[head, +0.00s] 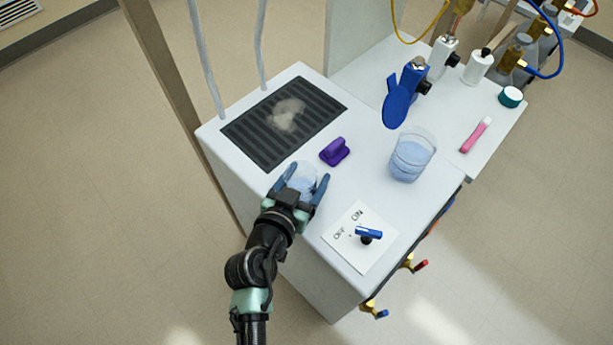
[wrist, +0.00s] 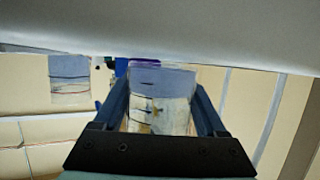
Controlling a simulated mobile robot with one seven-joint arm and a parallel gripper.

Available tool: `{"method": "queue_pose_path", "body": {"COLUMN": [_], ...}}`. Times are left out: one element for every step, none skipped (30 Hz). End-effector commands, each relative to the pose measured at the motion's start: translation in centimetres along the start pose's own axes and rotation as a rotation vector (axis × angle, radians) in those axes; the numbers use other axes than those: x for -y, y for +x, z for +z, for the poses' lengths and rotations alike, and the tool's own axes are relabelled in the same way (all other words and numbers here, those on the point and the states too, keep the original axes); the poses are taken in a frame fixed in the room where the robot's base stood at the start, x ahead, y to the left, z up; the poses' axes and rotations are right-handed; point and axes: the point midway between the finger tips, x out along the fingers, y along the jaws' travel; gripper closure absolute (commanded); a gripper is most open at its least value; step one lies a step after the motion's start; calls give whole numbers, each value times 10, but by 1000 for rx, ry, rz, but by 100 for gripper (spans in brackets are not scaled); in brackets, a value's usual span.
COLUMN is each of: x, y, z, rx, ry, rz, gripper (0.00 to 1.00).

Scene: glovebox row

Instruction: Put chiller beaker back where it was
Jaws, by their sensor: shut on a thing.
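My gripper (head: 307,188) is shut on a small clear beaker with pale blue liquid (head: 301,179), taken here as the chiller beaker. It is over the near-left part of the white bench top, close to the dark slatted grate's near corner. In the wrist view the beaker (wrist: 160,92) stands between the two blue fingers (wrist: 160,105). Whether its base touches the bench top I cannot tell. The dark slatted grate (head: 255,137) carries a whitish misty patch (head: 286,114). A larger beaker with blue liquid (head: 411,157) stands to the right, apart from the gripper.
A purple block-like object (head: 334,152) lies just right of the held beaker. An ON/OFF plate (head: 350,256) with a blue-handled switch (head: 368,234) is at the near edge. A blue clamp-like device (head: 404,95), a white bottle (head: 477,67) and a pink tube (head: 475,136) are farther back.

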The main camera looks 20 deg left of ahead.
Motion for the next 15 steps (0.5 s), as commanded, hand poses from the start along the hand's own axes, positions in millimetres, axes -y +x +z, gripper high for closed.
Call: {"method": "queue_pose_path", "body": {"x": [0, 0, 0, 0, 0, 0, 0, 0, 0, 0, 0, 0, 0, 0, 0], "y": [1, 1, 1, 1, 1, 1, 1, 1, 1, 2, 2, 2, 2, 2, 2], "z": [1, 2, 1, 1, 1, 1, 1, 1, 2, 3, 4, 5, 5, 4, 4], "rx": [-2, -2, -2, -2, -2, -2, -2, -2, -2, -2, -2, -2, -1, -1, -1], "ry": [0, 0, 0, 0, 0, 0, 0, 0, 0, 0, 0, 0, 0, 0, 0], "rz": [-1, -1, -1, -1, -1, -1, -1, 0, 0, 0, 0, 0, 0, 0, 0], "gripper": [90, 90, 90, 90, 90, 90, 90, 90, 90, 90, 90, 90, 24, 19, 12]}}
